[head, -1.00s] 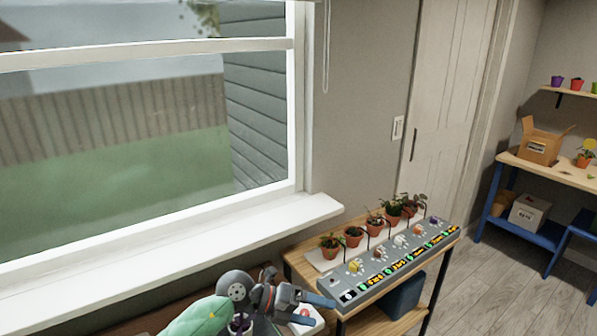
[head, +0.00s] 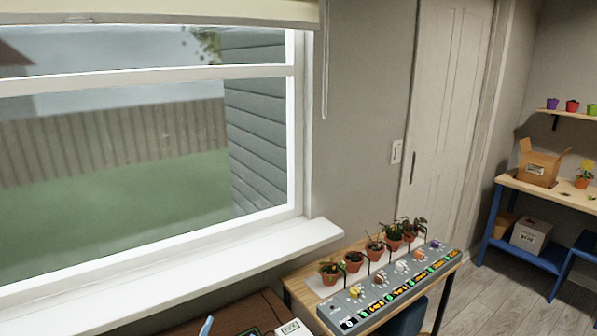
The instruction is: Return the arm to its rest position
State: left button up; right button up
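Neither of my arms nor either gripper shows in the head view now. A wooden table (head: 299,289) stands at the lower middle. It bears a row of several small potted plants in terracotta pots, such as the nearest one (head: 330,272). In front of them lies a long grey control panel (head: 345,311) with coloured knobs and lit displays.
A brown surface (head: 232,318) at the bottom edge holds a white box (head: 292,329) and a blue item (head: 206,326), both cut off. The white window sill (head: 200,265) runs along the left. A workbench (head: 540,188) with a cardboard box (head: 538,164) stands right.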

pick_arm(q)
jog(key=s+a+f+n+g+y, duration=0.1)
jog(key=s+a+f+n+g, duration=0.2)
jog(key=s+f, duration=0.35)
jog(key=s+a+f+n+g+y, duration=0.1)
jog(key=s+a+f+g, duration=0.2)
jog(key=s+f+g, duration=0.3)
jog(key=s+f+g+h, duration=0.1)
jog(key=s+f+g, duration=0.55)
jog(key=s, duration=0.75)
jog(key=s+d+f, duration=0.1)
jog(key=d+f, duration=0.1)
jog(key=f, duration=1.4)
jog(key=s+d+f+g, duration=0.1)
jog(key=s+d+f, duration=0.1)
jog(key=f, duration=1.5)
jog(key=shift+s+d+f+n+h, duration=0.25)
jog(key=shift+d+n+h, duration=0.15)
jog(key=shift+d, duration=0.05)
jog(key=shift+g, duration=0.25)
